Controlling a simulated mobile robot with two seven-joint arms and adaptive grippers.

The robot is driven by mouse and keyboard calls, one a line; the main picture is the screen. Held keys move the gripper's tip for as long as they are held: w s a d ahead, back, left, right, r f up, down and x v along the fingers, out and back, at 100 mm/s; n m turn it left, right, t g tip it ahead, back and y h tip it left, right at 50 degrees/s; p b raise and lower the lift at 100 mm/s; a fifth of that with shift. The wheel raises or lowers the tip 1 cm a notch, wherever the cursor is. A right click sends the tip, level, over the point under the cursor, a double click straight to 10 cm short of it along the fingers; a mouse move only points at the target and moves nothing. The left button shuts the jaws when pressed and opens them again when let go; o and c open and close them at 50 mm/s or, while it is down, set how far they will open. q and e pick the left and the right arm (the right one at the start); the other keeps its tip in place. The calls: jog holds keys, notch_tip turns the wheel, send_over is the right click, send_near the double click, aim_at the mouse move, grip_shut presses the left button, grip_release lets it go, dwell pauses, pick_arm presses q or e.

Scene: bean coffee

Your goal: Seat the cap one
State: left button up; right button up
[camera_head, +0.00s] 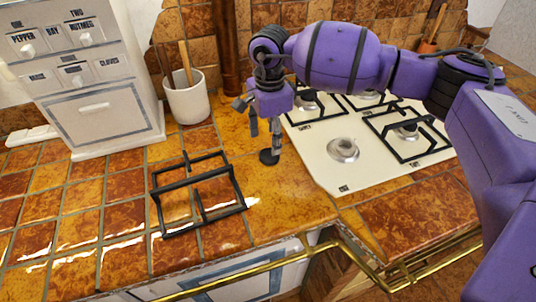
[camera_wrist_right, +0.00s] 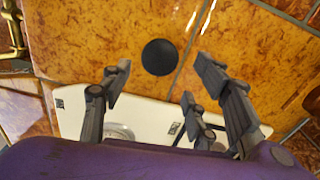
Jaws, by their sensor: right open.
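The black round cap (camera_head: 268,156) lies flat on the orange tiled counter, left of the white hob (camera_head: 318,163). My right gripper (camera_head: 265,128) is above the cap with its fingers pointing down. In the right wrist view the cap (camera_wrist_right: 159,57) shows whole, just beyond the spread fingertips (camera_wrist_right: 161,78), with nothing between them. The gripper is open and apart from the cap. The front left burner (camera_head: 343,150) is bare metal, with no cap or grate over it. It is partly hidden by a finger in the wrist view. My left gripper is out of view.
A loose black grate (camera_head: 195,187) lies on the counter to the left. Other grates (camera_head: 408,133) stand on the hob. A white utensil pot (camera_head: 187,100) and a spice cabinet (camera_head: 92,80) stand behind. A brass rail (camera_head: 250,270) runs along the front edge.

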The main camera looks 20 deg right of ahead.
aim_at(269, 154)
notch_tip(269, 154, down, 4)
jog(key=shift+s+f+b, duration=0.1)
jog(key=shift+f+b, duration=0.05)
jog(key=shift+b, duration=0.4)
jog(key=shift+f, duration=0.45)
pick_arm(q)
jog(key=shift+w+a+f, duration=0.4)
pick_arm(e)
jog(key=shift+c, duration=0.5)
